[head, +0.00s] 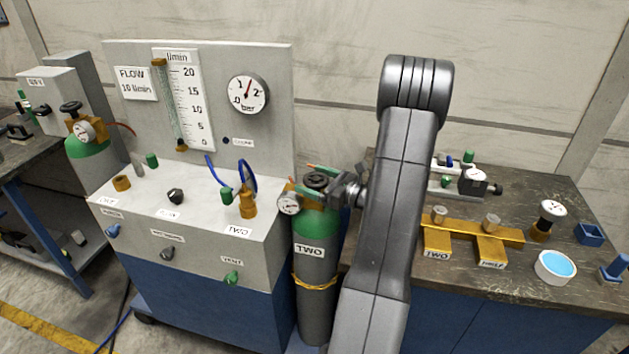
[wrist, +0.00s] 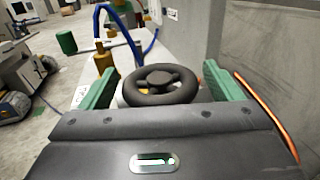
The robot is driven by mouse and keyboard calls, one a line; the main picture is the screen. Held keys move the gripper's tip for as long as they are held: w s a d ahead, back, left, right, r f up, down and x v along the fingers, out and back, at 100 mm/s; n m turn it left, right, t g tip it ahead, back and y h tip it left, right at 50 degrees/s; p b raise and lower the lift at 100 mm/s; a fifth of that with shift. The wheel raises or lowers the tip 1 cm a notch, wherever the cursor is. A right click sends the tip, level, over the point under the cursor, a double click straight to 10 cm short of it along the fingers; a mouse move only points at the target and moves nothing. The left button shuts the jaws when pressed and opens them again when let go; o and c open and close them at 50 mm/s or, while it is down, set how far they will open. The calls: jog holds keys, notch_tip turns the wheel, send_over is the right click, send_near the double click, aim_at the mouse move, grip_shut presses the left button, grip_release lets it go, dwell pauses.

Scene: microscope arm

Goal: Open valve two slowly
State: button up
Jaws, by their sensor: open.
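The cylinder labelled TWO (head: 316,263) stands upright between the grey panel cabinet and the workbench, with a yellow strap around it. Its black valve handwheel (head: 316,180) is on top, with a round gauge (head: 289,204) at its left. My gripper (head: 322,187) reaches in from the right at the handwheel. In the wrist view the handwheel (wrist: 158,86) sits between the two green fingers of my gripper (wrist: 156,88), which are open, one on each side. Gaps seem to show beside the wheel; contact is not clear.
The grey cabinet (head: 170,215) stands left, with knobs and a brass fitting with a blue hose (head: 247,200). A flow panel (head: 270,60) rises behind it. The workbench (head: 560,285) at right carries a yellow rack (head: 470,232) and a white dish (head: 555,266). Another cylinder (head: 90,145) stands far left.

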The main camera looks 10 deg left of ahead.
jog(key=b+v, duration=0.2)
jog(key=v, duration=1.1)
jog(key=shift+d, duration=0.3)
jog(key=shift+a, duration=0.1)
jog(key=p+x, duration=0.2)
jog(key=x, duration=1.1)
jog(key=shift+a, duration=0.3)
jog(key=shift+d, duration=0.1)
